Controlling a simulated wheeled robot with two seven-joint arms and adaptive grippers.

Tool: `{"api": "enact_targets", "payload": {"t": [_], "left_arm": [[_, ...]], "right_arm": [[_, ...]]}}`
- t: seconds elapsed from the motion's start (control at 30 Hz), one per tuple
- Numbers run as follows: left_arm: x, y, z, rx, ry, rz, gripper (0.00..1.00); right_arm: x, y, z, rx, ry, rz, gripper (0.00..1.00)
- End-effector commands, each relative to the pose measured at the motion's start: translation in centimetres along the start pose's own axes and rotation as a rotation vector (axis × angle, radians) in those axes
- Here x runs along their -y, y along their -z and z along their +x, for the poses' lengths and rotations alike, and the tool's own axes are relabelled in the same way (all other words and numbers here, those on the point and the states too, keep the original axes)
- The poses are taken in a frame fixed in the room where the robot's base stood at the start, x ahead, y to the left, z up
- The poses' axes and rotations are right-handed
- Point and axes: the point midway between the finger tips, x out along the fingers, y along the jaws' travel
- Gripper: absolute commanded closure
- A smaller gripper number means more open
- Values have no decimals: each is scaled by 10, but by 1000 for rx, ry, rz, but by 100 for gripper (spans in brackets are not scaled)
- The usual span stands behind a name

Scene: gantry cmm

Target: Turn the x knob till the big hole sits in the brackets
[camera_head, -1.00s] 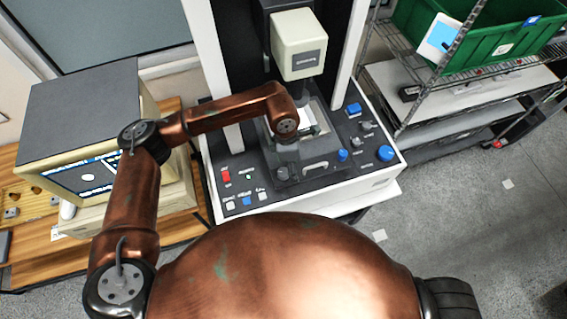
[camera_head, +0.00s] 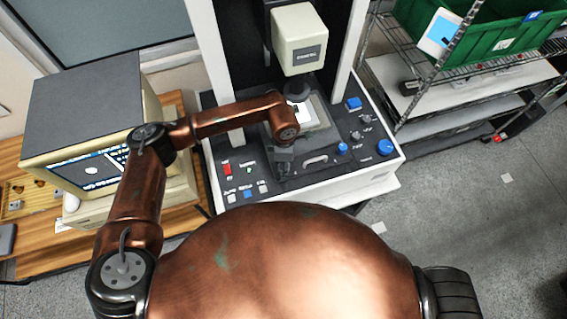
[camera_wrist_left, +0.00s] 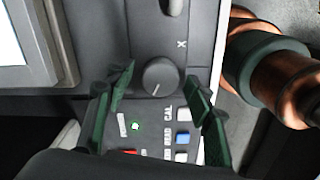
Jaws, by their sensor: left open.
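The x knob (camera_wrist_left: 161,77) is a dark round knob with a white line, beside the letter X, in the left wrist view. My left gripper (camera_wrist_left: 160,80) is open, with one dark green finger on each side of the knob; I cannot tell if either touches it. In the head view the gripper (camera_head: 284,158) is small and dark over the front of the machine's panel, hiding the knob. The monitor screen (camera_head: 70,178) shows a white round spot (camera_head: 91,170) on dark; brackets are too small to make out. My right gripper is out of view.
The measuring machine's white head (camera_head: 300,52) hangs over the stage (camera_head: 314,112). A red switch (camera_head: 227,169), several small buttons and blue knobs (camera_head: 385,147) lie around on the panel. A wire rack with a green bin (camera_head: 480,40) stands at right.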

Motion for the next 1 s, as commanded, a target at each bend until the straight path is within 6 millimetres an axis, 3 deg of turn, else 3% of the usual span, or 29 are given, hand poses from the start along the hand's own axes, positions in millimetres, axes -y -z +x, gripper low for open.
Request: {"api": "enact_targets", "payload": {"t": [0.07, 0.67, 1.0], "left_arm": [[0, 0, 0, 0, 0, 0, 52], [0, 0, 0, 1, 0, 0, 93], [0, 0, 2, 1, -2, 56, 93]], "right_arm": [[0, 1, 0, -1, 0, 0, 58], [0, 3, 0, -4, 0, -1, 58], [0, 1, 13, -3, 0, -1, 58]]}}
